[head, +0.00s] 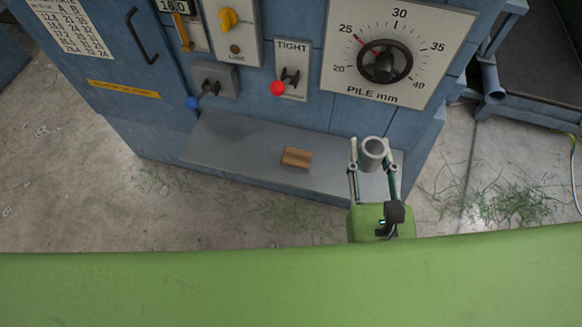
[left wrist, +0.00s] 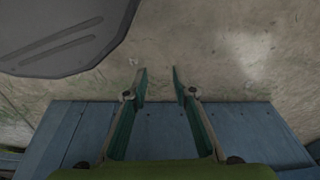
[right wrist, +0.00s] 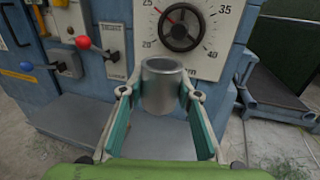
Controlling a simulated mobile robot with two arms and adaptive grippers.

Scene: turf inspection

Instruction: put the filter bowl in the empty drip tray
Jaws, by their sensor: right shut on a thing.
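The filter bowl appears to be the grey metal cylinder (head: 374,148), open at the top and upright. My right gripper (head: 371,168) is shut on it and holds it above the right part of a grey shelf (head: 235,145). In the right wrist view the cylinder (right wrist: 160,100) sits between the fingertips, with the bare shelf below. My left gripper (left wrist: 160,80) shows only in the left wrist view. It is open and empty, above blue boards and concrete. I cannot make out a drip tray for certain in any view.
A tan block (head: 297,158) lies on the shelf, left of the held cylinder. Behind the shelf is a blue machine front with a pile dial (head: 385,62), a red-knobbed lever (head: 278,88) and a blue knob (head: 193,102). Grass clippings (head: 510,203) lie on the concrete floor.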

